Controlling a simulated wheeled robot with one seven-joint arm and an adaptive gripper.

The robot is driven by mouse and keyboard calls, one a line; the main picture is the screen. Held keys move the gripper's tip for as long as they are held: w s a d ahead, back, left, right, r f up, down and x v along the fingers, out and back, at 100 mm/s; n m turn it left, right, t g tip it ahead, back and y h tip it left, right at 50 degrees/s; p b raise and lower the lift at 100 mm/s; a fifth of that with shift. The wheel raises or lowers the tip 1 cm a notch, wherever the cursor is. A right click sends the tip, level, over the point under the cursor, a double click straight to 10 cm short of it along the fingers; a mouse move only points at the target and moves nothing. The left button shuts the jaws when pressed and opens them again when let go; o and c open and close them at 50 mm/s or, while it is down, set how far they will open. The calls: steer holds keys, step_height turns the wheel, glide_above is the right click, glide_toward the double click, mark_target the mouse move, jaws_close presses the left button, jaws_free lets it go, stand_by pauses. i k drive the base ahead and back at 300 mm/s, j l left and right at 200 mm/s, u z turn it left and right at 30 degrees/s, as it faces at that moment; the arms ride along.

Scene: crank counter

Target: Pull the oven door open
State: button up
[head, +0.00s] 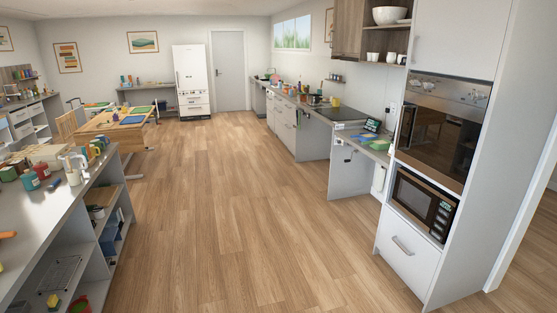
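The oven (440,128) is built into a tall white cabinet at the right of the head view. Its dark glass door looks shut, with a control strip (449,88) above it. A handle (407,127) seems to stand at the door's left side. A microwave (423,204) sits in the same cabinet below the oven. My gripper is not in view, so its state and its place relative to the door are hidden.
A wide wooden floor (215,220) is clear in the middle. A grey counter with shelves (75,215) and loose items stands at the left. A kitchen counter (345,135) runs back from the tall cabinet (480,215). A drawer (406,250) is below the microwave.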

mark_target(437, 138)
steer(key=i+j+z, duration=0.1)
steer(key=i, duration=0.4)
steer(key=i+j+z, duration=0.1)
steer(key=i, duration=0.4)
steer(key=i+j+z, duration=0.1)
steer(key=i+j, duration=0.2)
steer(key=i, duration=0.15)
steer(key=i+j, duration=0.2)
steer(key=i, duration=0.3)
steer(key=i+j+z, duration=0.25)
steer(key=i+z, duration=0.2)
steer(key=i+j+z, duration=0.6)
steer(key=j+z, duration=0.25)
